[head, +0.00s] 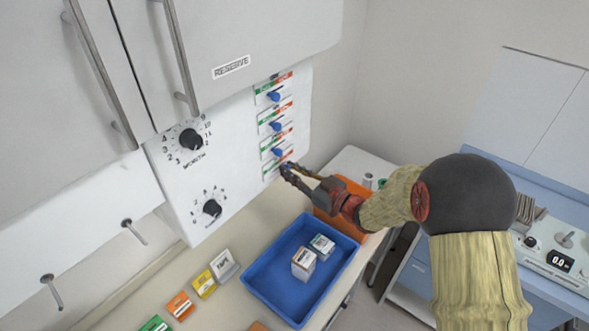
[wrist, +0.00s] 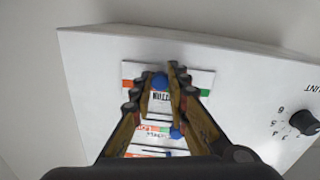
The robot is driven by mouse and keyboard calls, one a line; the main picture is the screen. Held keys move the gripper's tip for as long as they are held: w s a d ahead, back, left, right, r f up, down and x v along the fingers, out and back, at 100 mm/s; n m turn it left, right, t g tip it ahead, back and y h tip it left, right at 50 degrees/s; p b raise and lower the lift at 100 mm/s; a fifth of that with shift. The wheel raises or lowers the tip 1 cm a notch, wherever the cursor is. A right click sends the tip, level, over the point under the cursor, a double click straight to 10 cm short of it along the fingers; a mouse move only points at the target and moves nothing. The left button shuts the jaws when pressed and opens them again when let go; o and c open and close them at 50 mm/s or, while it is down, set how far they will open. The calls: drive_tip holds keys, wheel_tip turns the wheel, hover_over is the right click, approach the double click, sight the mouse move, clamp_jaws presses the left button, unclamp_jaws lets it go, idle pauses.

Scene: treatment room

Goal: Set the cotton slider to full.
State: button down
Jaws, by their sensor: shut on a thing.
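The cotton slider (wrist: 195,78) is the lowest slider plate on the white wall panel, with a green end and an orange end. Its label reads upside down in the wrist view. Its blue knob (wrist: 160,81) sits near the middle of the plate, between my fingertips. My gripper (wrist: 161,86) is shut on this knob. In the head view my gripper (head: 287,169) reaches the panel from the right and covers most of the knob and part of the plate (head: 269,173). The small end markings are too small to read.
Several similar sliders with blue knobs sit above it, the nearest (head: 277,152) close to my gripper. Two black dials (head: 191,139) (head: 212,208) are on the panel's left. Below are a blue tray (head: 262,287) with boxes and an orange bin (head: 352,190).

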drive_tip(key=s+a, duration=0.2)
drive_tip(key=s, duration=0.1)
drive_tip(key=shift+a+b, duration=0.15)
drive_tip(key=shift+b, duration=0.15)
drive_tip(key=c, duration=1.7)
unclamp_jaws()
drive_tip(key=shift+s+a, duration=0.1)
approach(273, 172)
drive_tip(key=v, duration=0.6)
drive_tip(key=shift+f, duration=0.1)
